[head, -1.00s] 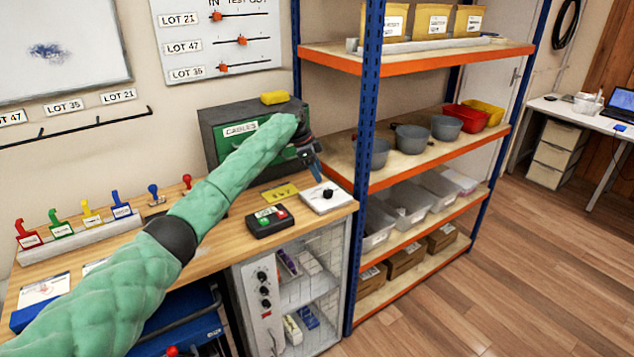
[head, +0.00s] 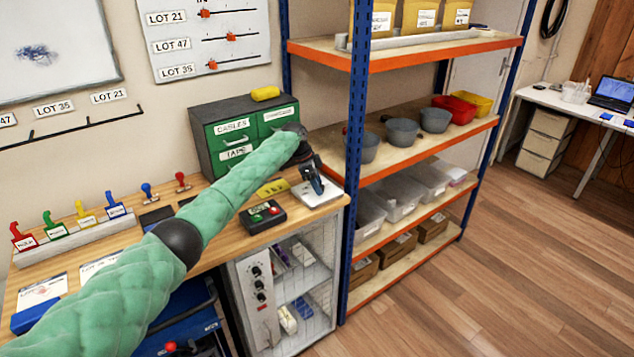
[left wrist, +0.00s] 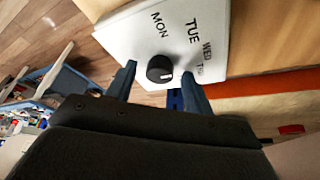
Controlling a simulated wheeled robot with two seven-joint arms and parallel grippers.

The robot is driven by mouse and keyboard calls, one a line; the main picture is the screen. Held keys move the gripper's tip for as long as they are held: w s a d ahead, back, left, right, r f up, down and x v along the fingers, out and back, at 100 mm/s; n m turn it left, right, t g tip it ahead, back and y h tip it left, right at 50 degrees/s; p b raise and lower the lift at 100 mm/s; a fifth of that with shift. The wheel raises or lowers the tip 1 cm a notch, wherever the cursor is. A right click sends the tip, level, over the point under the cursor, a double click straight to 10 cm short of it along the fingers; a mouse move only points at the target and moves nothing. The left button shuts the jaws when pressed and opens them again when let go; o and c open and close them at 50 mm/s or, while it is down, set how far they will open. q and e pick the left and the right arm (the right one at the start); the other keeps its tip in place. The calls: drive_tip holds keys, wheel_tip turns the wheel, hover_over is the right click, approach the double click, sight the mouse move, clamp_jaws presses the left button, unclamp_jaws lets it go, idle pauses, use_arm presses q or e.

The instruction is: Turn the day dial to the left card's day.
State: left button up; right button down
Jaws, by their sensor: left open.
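The day dial is a black knob (left wrist: 160,68) on a white plate (left wrist: 120,32) marked MON, TUE, WED and a partly covered fourth day. A pale mark on the knob faces the right finger in the left wrist view. In the head view the plate (head: 318,197) lies on the bench's right end. My left gripper (head: 313,180) is over it, pointing down. In the left wrist view its open fingers (left wrist: 159,76) are on either side of the knob; I cannot tell whether they touch it. A left card (head: 42,290) and another card (head: 98,266) lie at the bench's left; their text is unreadable.
A black box with green and red buttons (head: 263,217) sits just left of the plate. A green drawer cabinet (head: 215,125) stands behind. The blue-posted shelf (head: 353,150) rises close on the right. Coloured stamps (head: 83,212) stand at the bench's left.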

use_arm(q)
drive_tip(key=c, duration=1)
drive_tip(key=shift+r, duration=0.1)
